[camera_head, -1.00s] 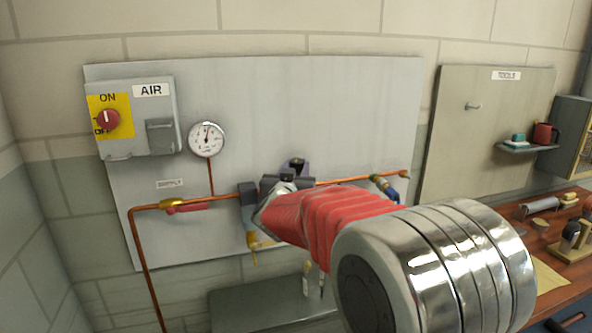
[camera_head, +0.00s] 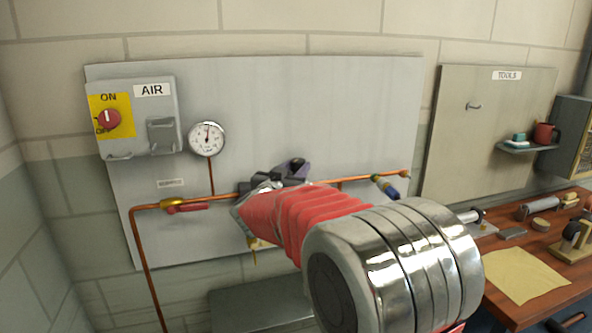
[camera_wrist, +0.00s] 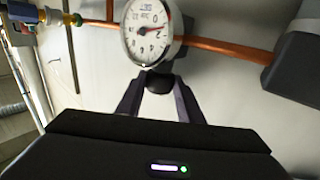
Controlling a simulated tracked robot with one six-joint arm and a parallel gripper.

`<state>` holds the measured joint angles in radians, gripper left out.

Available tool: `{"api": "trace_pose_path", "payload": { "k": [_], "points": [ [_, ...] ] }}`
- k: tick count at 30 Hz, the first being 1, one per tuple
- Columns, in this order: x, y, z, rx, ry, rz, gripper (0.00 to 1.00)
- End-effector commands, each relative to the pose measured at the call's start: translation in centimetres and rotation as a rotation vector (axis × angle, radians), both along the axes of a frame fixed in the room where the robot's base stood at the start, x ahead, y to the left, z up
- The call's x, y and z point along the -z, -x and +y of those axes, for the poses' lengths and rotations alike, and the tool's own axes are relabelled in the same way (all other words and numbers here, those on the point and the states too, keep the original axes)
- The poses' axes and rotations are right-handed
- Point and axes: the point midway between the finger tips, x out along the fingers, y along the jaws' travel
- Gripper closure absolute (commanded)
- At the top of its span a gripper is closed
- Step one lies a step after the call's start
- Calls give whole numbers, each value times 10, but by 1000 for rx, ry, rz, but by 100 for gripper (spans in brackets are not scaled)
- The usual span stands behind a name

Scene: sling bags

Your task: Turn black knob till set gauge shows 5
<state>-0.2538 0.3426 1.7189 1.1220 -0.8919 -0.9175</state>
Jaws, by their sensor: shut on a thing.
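The black knob (camera_wrist: 160,80) is between the fingertips of my gripper (camera_wrist: 159,82) in the wrist view, and the jaws are shut on it. In the head view the dark knob top (camera_head: 297,163) shows above the copper pipe, beside my gripper (camera_head: 288,177). The set gauge (camera_wrist: 150,30) is a white dial right beside the knob, seen upside down in the wrist view. Its needle appears to point near the 2; the exact reading is hard to tell. In the head view my arm hides the set gauge's face.
A second round gauge (camera_head: 207,139) stands left on the grey panel (camera_head: 330,100). The AIR box (camera_head: 150,120) has a red switch. A copper pipe (camera_head: 225,196) with a red-handled valve (camera_head: 185,207) runs along the panel. A wooden bench (camera_head: 510,290) with tools stands right.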

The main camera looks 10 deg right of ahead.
Motion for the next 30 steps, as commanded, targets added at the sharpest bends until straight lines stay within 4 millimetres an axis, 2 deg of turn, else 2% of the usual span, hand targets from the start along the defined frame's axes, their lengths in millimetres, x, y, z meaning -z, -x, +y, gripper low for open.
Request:
{"api": "trace_pose_path", "payload": {
  "k": [30],
  "points": [
    [-4, -11, 10, 552, 2, -6, 89]
  ]
}}
